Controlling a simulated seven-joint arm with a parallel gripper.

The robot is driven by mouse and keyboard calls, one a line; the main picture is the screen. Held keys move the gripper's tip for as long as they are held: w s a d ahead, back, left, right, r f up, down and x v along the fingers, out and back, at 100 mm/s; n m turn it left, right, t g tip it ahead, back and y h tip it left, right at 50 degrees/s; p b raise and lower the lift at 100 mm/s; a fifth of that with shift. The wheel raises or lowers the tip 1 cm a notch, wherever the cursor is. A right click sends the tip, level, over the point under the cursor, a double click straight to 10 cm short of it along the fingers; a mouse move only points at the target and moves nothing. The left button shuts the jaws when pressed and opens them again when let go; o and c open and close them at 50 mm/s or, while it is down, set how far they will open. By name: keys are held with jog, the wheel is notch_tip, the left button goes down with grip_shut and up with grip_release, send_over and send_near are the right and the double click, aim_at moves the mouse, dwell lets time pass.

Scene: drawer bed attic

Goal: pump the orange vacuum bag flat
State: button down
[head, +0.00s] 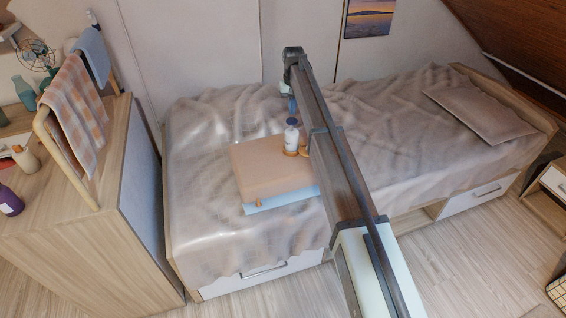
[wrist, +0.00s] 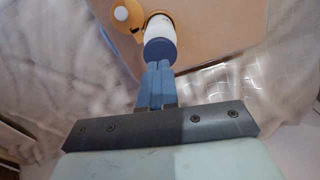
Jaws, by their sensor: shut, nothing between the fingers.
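The orange vacuum bag (head: 262,165) lies on the bed, a thick pale-orange block. In the wrist view its surface (wrist: 215,30) fills the top. A white pump with a blue top (head: 291,137) stands upright on it near the far right edge; it also shows in the wrist view (wrist: 160,45). An orange cap with a white centre (wrist: 121,14) sits beside the pump. My gripper (head: 292,104) is shut and empty, its blue fingertips (wrist: 158,68) close to the pump's blue top. I cannot tell whether they touch it. My arm hides the bag's right side.
A light-blue flat item (head: 284,202) shows under the bag's front edge. The bed's rumpled cover (head: 200,200) is clear to the left. A pillow (head: 482,112) lies far right. A wooden cabinet with a towel rail (head: 80,190) stands left of the bed.

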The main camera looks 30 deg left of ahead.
aim_at(292, 120)
jog(key=shift+f, duration=0.1)
jog(key=shift+f, duration=1.4)
jog(key=shift+f, duration=1.95)
jog(key=shift+r, duration=3)
jog(key=shift+f, duration=0.1)
jog(key=shift+f, duration=1.45)
